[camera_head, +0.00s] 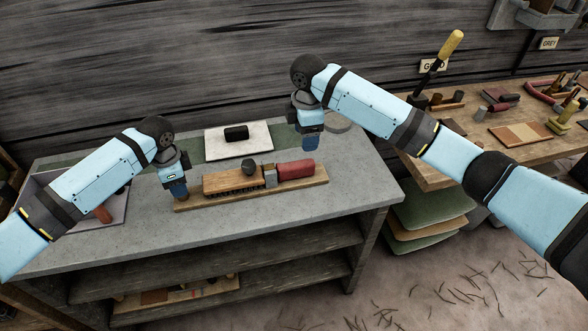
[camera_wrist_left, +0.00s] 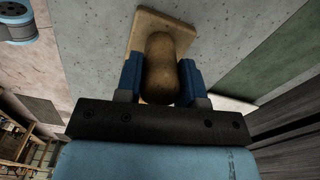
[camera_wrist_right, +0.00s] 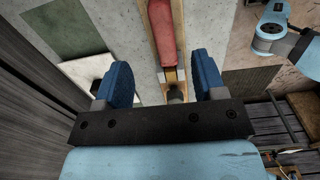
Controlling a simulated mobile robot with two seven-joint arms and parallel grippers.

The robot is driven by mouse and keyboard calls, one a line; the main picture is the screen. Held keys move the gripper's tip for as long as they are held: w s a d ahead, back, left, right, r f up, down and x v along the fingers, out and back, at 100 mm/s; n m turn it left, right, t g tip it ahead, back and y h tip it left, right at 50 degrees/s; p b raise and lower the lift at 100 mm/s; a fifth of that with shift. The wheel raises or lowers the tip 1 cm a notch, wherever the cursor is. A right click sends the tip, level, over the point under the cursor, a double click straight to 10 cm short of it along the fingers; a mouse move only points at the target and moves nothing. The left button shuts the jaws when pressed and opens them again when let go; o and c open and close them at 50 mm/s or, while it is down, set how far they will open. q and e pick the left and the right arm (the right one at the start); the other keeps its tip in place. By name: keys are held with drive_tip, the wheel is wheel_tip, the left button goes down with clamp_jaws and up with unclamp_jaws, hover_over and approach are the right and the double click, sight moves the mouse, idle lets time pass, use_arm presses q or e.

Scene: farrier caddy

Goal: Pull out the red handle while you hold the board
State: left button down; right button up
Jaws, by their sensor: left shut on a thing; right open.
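A long wooden board (camera_head: 190,204) lies on the grey bench. On it are a brown wooden block (camera_head: 225,183), a dark round knob (camera_head: 248,168), a grey metal piece (camera_head: 270,176) and, at the right, the red handle (camera_head: 296,170). My left gripper (camera_head: 177,192) is at the board's left end, shut on a brown rounded wooden grip (camera_wrist_left: 165,65) there. My right gripper (camera_head: 311,146) is open and empty, raised by the board's right end. In the right wrist view, the red handle (camera_wrist_right: 162,35) lies beyond the open fingers, apart from them.
Behind the board, a black block (camera_head: 236,133) sits on a pale slab (camera_head: 262,143). A grey tray (camera_head: 119,211) is at the left, partly hidden by my arm. A second bench (camera_head: 425,177) with tools stands at the right.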

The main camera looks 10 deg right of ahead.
sight(320, 171)
use_arm(q)
drive_tip(key=shift+f, duration=0.15)
use_arm(e)
drive_tip(key=shift+s+a, duration=0.1)
drive_tip(key=shift+a, duration=0.15)
drive_tip(key=shift+f, duration=0.25)
wheel_tip(320, 171, down, 11)
drive_tip(key=shift+f, duration=0.15)
clamp_jaws()
drive_tip(key=shift+d, duration=1.05)
idle(0.6)
drive_tip(key=shift+d, duration=1.5)
